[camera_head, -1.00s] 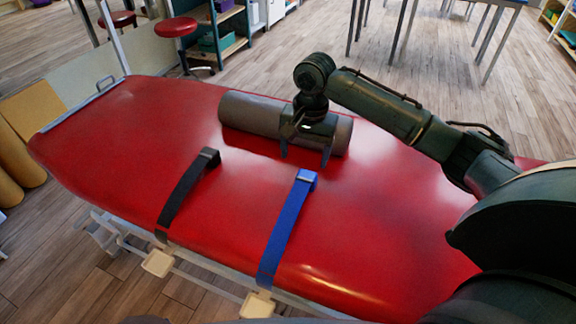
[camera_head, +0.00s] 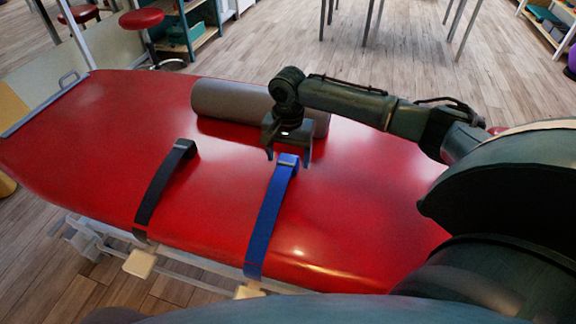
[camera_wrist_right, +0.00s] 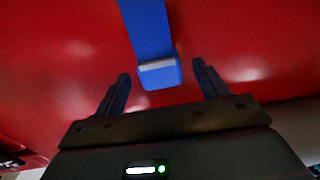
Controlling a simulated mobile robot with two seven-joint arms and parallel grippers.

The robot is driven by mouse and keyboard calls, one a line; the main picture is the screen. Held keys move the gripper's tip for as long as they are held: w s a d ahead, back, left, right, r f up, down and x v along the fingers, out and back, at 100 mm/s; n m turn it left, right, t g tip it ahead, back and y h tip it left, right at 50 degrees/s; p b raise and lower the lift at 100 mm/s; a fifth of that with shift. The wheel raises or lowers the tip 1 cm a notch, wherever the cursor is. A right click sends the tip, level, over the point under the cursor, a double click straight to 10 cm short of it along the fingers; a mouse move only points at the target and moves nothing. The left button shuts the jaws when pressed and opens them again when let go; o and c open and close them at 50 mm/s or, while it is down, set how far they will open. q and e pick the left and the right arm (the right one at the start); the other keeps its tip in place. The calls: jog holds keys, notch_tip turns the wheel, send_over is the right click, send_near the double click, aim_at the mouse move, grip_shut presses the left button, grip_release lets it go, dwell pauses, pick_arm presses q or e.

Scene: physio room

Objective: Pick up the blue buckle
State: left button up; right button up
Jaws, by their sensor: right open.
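The blue buckle (camera_head: 287,160) sits at the upper end of a blue strap (camera_head: 264,222) lying over the near side of the red treatment table (camera_head: 370,190). My right gripper (camera_head: 288,158) is open above the buckle, one finger on each side of it in the head view. In the right wrist view the buckle (camera_wrist_right: 160,73) lies between the two open fingers (camera_wrist_right: 160,85), with nothing held. I cannot tell the exact height of the fingers above the table. My left gripper is not in view.
A black strap (camera_head: 160,190) with its own buckle lies to the left on the table. A grey roll (camera_head: 232,101) lies behind my right gripper. A red stool (camera_head: 142,20) stands beyond the table. The red surface between the straps is clear.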

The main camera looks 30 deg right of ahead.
jog(key=shift+f, duration=0.9)
jog(key=c, duration=1.1)
